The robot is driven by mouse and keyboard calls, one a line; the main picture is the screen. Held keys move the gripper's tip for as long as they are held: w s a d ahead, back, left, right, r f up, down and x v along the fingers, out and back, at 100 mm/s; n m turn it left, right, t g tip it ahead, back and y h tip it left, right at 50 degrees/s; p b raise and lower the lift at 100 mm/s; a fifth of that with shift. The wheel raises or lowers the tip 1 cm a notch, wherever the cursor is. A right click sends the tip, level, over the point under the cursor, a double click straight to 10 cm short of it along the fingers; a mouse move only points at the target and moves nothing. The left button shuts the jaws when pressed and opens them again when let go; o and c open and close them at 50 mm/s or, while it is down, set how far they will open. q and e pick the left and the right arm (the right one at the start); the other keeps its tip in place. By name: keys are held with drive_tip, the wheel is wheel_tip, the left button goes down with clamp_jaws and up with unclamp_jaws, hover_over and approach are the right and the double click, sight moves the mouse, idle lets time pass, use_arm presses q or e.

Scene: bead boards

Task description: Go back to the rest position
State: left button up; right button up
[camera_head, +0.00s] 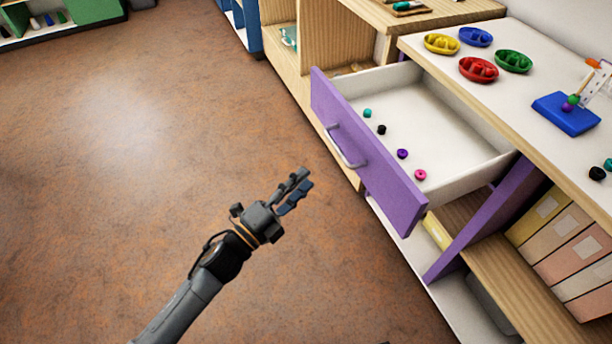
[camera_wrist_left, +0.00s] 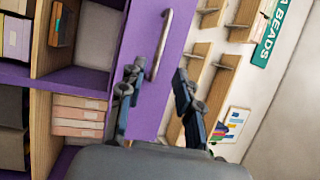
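My left gripper (camera_head: 296,190) is in front of the open purple drawer (camera_head: 372,165) in the head view, over the brown floor. Its fingers are apart with nothing between them. In the left wrist view the two fingers of the left gripper (camera_wrist_left: 158,92) stand apart on either side of the purple drawer front (camera_wrist_left: 148,60) and its metal handle (camera_wrist_left: 162,45), and do not appear to touch them. My right gripper is in neither view.
The drawer holds several beads, including a pink one (camera_head: 420,174) and a purple one (camera_head: 402,153). On the counter are a red dish (camera_head: 478,70), a green dish (camera_head: 513,61), a yellow dish (camera_head: 441,44) and a blue bead board (camera_head: 566,114). The floor (camera_head: 150,130) at left is clear.

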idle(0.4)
